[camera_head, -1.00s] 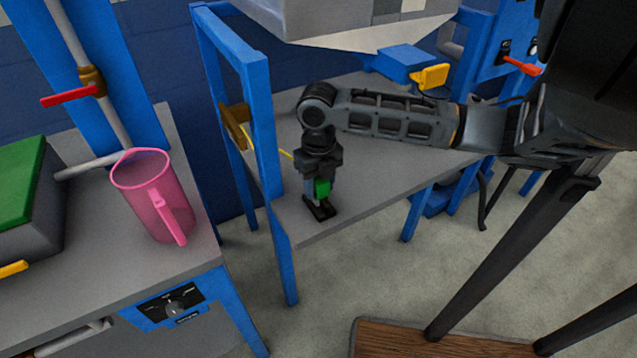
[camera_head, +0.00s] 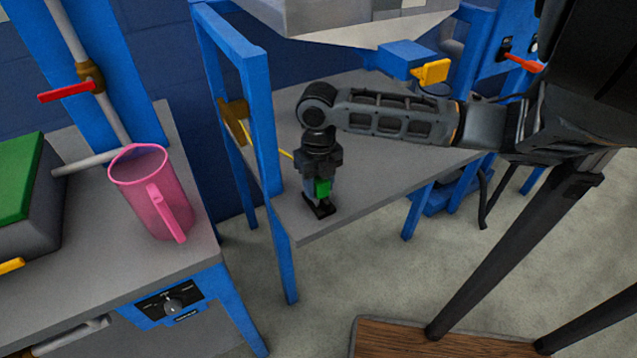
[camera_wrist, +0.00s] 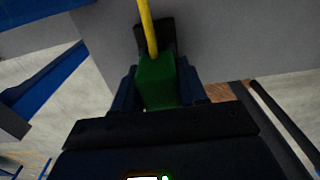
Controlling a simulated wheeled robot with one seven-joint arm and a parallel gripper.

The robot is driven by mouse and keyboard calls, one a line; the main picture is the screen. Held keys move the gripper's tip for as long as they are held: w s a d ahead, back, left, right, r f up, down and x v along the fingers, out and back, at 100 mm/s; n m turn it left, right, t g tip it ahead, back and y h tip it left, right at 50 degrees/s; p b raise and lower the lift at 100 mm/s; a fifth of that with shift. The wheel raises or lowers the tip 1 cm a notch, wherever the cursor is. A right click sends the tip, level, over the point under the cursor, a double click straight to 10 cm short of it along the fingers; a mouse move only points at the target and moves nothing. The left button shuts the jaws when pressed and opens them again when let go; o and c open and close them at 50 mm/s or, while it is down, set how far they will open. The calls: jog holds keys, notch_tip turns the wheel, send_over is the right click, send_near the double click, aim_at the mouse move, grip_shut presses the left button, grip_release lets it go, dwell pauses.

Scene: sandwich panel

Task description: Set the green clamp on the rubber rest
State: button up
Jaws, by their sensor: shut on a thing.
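My gripper (camera_head: 319,186) points down over the near left corner of the grey table and is shut on the green clamp (camera_head: 323,188). In the wrist view the green clamp (camera_wrist: 156,82) sits between the two dark fingers, with a yellow bar (camera_wrist: 147,25) running up from it. A black piece (camera_head: 320,209) shows just under the gripper at the table top. I cannot tell whether it is part of the clamp or the rubber rest. I cannot make out the rubber rest for certain in either view.
A blue frame post (camera_head: 262,130) stands close left of my gripper. A pink jug (camera_head: 150,190) stands on the left bench (camera_head: 120,270), beside a green-topped block (camera_head: 15,180). A grey machine body (camera_head: 345,20) overhangs the table (camera_head: 385,170), whose right part is bare.

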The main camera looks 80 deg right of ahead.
jog(key=shift+f, duration=0.15)
jog(key=o, duration=1.2)
notch_tip(320, 180, up, 8)
jog(key=shift+f, duration=0.1)
